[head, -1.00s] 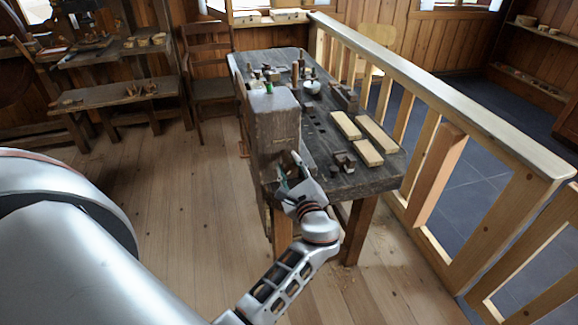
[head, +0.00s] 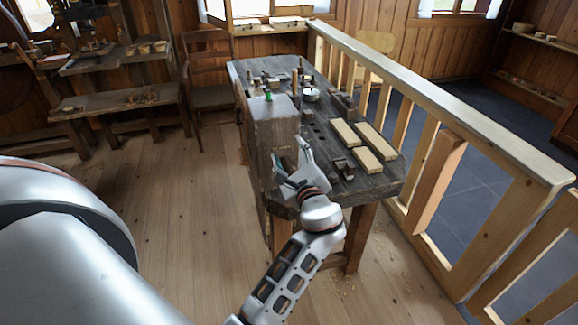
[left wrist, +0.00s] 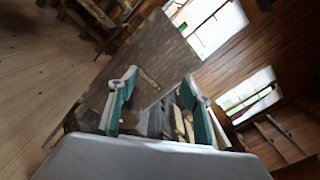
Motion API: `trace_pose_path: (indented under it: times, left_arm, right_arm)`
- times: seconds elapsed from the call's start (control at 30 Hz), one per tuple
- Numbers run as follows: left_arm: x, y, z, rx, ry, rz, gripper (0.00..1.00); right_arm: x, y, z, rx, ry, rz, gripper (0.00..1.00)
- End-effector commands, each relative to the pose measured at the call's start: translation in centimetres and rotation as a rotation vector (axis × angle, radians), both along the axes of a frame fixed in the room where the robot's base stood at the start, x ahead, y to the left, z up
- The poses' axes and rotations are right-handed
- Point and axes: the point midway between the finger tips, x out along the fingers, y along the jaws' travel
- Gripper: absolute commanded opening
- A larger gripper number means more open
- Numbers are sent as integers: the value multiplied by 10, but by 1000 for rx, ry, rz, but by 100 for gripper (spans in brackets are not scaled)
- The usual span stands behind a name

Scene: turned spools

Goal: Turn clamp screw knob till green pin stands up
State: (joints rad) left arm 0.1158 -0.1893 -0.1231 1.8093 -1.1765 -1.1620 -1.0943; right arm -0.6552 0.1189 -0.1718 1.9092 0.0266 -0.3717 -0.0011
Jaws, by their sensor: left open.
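A tall wooden clamp block (head: 272,133) stands at the near left corner of the dark workbench (head: 330,198). A small green pin (head: 268,96) shows as a short stub at the block's top; its exact tilt is too small to tell. My left gripper (head: 289,155) is open and empty, its fingers spread in front of the block's near right side. In the left wrist view, the wooden block (left wrist: 150,60) fills the space beyond the two open fingers (left wrist: 160,98). I cannot make out the screw knob in either view. My right gripper is not in view.
Pale wood blocks (head: 377,141) and several small tools lie on the bench. A wooden railing (head: 440,103) runs along the bench's right side. A chair (head: 209,75) and a low bench (head: 120,101) stand behind left. The floor at left is clear.

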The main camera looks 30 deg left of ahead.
Motion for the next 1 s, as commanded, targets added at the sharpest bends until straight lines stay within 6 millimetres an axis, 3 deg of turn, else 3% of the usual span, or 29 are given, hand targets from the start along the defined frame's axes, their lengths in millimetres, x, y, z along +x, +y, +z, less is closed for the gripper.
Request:
trace_pose_path:
  times: [0.23, 1.0]
  left_arm:
    - [0, -1, 22, -1, 1, 0, 49]
    - [-1, 0, 22, -2, 1, 0, 49]
  right_arm:
    - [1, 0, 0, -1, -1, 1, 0]
    - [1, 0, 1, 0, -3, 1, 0]
